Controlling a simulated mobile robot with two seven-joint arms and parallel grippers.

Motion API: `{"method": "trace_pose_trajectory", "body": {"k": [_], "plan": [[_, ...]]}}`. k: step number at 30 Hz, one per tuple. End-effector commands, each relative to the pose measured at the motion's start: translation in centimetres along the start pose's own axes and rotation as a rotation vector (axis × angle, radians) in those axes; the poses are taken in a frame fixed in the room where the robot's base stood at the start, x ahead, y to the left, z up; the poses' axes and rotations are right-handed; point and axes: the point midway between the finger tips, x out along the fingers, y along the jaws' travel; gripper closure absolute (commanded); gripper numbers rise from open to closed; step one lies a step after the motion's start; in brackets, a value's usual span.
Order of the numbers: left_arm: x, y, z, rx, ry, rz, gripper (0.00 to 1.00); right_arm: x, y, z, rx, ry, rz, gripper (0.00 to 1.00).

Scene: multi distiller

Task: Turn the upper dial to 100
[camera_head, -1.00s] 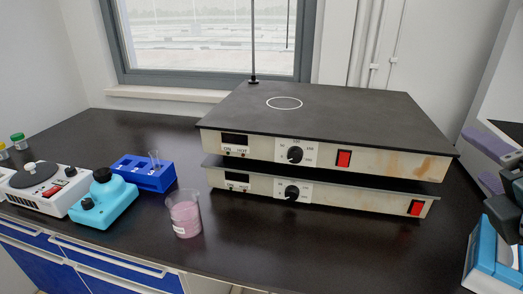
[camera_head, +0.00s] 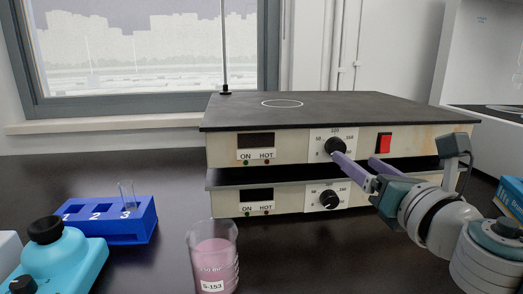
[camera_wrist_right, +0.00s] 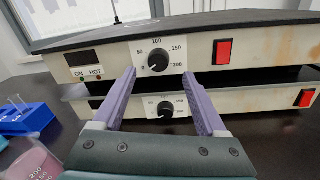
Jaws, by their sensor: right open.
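The upper dial (camera_head: 335,145) is a black round knob on the front of the upper hot plate (camera_head: 225,150). Its white scale plate reads 50, 100, 150 and 200. In the right wrist view the upper dial (camera_wrist_right: 159,60) has its pale mark toward the lower left, near the low end. My right gripper (camera_head: 355,160) is open, with purple fingers pointing at the panel. In the wrist view the right gripper (camera_wrist_right: 159,73) has its fingertips left and right of the upper dial, apart from it. My left gripper is not in view.
A second hot plate (camera_head: 226,201) with its own lower dial (camera_head: 330,200) sits below. A beaker of pink liquid (camera_head: 213,262) stands in front at left. A blue tube rack (camera_head: 132,224) and a cyan device (camera_head: 62,262) are farther left. A red switch (camera_head: 384,143) is right of the upper dial.

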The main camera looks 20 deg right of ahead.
Motion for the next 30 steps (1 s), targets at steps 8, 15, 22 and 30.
{"method": "trace_pose_trajectory", "body": {"k": [8, 15, 22, 30], "plan": [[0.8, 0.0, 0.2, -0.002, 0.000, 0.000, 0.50, 4.5, 0.0, -0.1, 0.003, -0.001, -0.001, 0.25], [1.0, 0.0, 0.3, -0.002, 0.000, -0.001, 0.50, 5.8, 0.0, -0.1, 0.004, 0.001, 0.000, 0.25], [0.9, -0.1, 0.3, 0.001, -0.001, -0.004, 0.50, 5.8, 0.0, -0.1, 0.004, 0.001, 0.000, 0.25], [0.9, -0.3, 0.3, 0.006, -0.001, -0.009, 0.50, 5.8, 0.0, -0.1, 0.004, 0.001, -0.001, 0.54]]}}
